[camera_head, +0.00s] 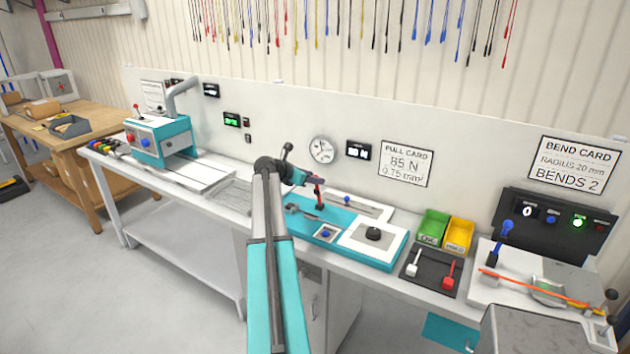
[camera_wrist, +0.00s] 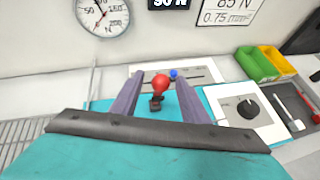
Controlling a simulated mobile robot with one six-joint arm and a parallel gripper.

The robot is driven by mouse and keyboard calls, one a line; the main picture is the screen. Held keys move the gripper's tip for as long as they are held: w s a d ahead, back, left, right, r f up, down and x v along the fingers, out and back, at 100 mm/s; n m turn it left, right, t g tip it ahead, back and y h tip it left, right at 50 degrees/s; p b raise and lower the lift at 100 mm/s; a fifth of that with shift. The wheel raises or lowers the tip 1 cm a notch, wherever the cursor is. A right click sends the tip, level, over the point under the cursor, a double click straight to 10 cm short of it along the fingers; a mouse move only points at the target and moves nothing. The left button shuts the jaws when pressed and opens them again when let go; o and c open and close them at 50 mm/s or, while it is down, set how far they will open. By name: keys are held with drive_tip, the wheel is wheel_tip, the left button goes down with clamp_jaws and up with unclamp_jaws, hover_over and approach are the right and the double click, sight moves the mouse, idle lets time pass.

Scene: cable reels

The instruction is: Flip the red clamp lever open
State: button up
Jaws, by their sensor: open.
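The red clamp lever (camera_head: 319,194) stands up from the teal bench fixture (camera_head: 300,226). In the wrist view its red ball knob (camera_wrist: 159,86) shows between my two fingers, with a dark base below it. My gripper (camera_head: 306,180) is at the lever in the head view. In the wrist view my gripper (camera_wrist: 160,77) is open, with one finger on each side of the knob and a visible gap to both. I cannot tell how deep the knob sits between the fingers.
A white plate with a black dial (camera_head: 373,233) lies right of the lever. Beyond it are a green bin (camera_head: 432,228), a yellow bin (camera_head: 458,236) and a dark tray (camera_head: 430,284) with white and red-handled pieces. A gauge (camera_head: 322,150) hangs on the back panel.

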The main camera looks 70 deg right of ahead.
drive_tip(key=b+v, duration=0.3)
drive_tip(key=v, duration=0.8)
drive_tip(key=shift+a, duration=0.3)
drive_tip(key=shift+w+r, duration=0.1)
